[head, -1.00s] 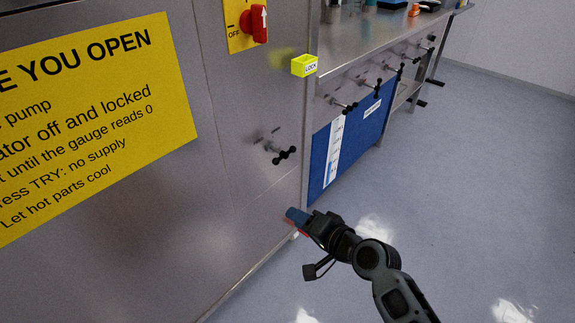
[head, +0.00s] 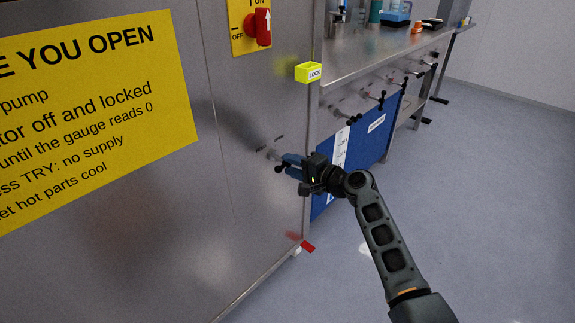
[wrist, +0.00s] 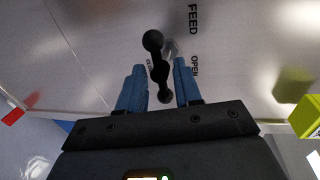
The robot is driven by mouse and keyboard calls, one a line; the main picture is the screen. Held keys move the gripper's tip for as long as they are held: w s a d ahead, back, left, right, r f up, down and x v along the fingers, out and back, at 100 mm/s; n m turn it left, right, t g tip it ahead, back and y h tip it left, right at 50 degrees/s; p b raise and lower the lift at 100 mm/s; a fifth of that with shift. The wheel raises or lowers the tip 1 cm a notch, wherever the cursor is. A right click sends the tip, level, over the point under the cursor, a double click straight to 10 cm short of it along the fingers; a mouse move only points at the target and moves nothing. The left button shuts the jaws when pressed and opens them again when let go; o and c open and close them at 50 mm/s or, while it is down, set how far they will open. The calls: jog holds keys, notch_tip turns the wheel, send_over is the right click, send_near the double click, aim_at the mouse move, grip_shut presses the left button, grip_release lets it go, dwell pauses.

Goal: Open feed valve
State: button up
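The feed valve has a black two-knobbed handle (wrist: 155,62) on the steel panel, beside the printed words FEED and OPEN in the wrist view. In the head view its handle (head: 279,169) is largely covered by my gripper (head: 285,164). In the wrist view my gripper (wrist: 158,80) has its two blue fingers apart, one on each side of the handle. The lower knob sits between the fingers and the upper knob reaches past the fingertips. I cannot tell whether either finger touches the handle.
A yellow LOCK box (head: 308,72) is on the panel's right edge, below a red rotary switch (head: 263,27). A large yellow sign (head: 90,110) covers the left. A steel bench (head: 385,55) with more black handles stands behind. Floor on the right is clear.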

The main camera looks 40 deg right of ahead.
jog(key=shift+w+f, duration=0.2)
jog(key=shift+w, duration=0.85)
jog(key=shift+f, duration=0.1)
grip_shut()
